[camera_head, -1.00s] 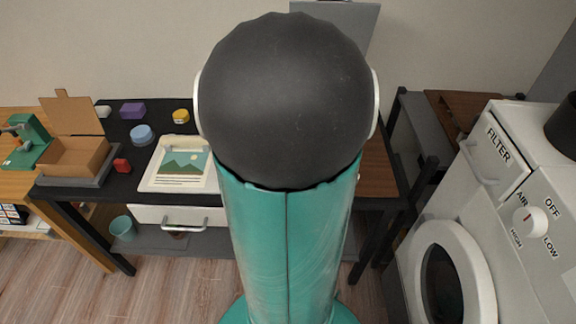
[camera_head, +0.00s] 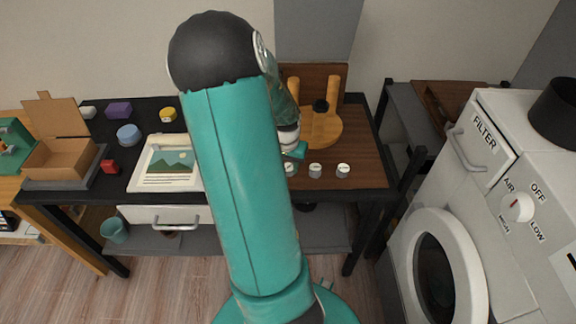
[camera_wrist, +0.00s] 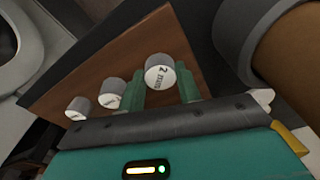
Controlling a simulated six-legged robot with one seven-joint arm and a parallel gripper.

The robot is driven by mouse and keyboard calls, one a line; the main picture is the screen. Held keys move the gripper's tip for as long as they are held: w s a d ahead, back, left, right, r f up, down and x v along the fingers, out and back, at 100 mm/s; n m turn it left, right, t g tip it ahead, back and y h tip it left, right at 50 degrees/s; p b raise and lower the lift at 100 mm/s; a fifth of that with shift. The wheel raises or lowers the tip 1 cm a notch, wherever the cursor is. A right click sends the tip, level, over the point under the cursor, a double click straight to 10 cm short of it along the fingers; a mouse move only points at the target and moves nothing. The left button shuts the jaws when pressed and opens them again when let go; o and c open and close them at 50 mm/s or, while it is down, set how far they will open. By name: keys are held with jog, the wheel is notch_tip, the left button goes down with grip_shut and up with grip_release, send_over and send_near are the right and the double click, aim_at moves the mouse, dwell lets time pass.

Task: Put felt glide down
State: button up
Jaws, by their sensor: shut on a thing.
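Three small grey cylinders with white labelled faces show at the brown wooden board; the labels are too small to read for certain, so I cannot tell which is the felt glide. In the head view, the left cylinder (camera_head: 291,169) is by my gripper (camera_head: 297,152), beside the middle cylinder (camera_head: 315,170) and the right cylinder (camera_head: 343,170). In the wrist view, my gripper (camera_wrist: 162,88) has its teal fingers closed around the cylinder marked 2 (camera_wrist: 160,70). The other two (camera_wrist: 110,92) (camera_wrist: 78,108) stand apart in a row. I cannot tell whether the held one touches the board.
A round wooden stand (camera_head: 322,128) with upright posts is behind the cylinders. The brown board (camera_head: 365,155) has bare room at right. The picture tray (camera_head: 150,182), blue round piece (camera_head: 129,134) and open cardboard box (camera_head: 62,160) are left. A washing machine (camera_head: 480,200) stands right.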

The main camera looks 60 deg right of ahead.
aim_at(287, 171)
jog(key=shift+f, duration=0.2)
jog(key=shift+f, duration=0.2)
jog(key=o, duration=0.9)
jog(key=shift+o, duration=0.2)
notch_tip(287, 171, up, 12)
jog(key=a, duration=0.1)
jog(key=shift+r, duration=0.2)
jog(key=shift+a, duration=0.1)
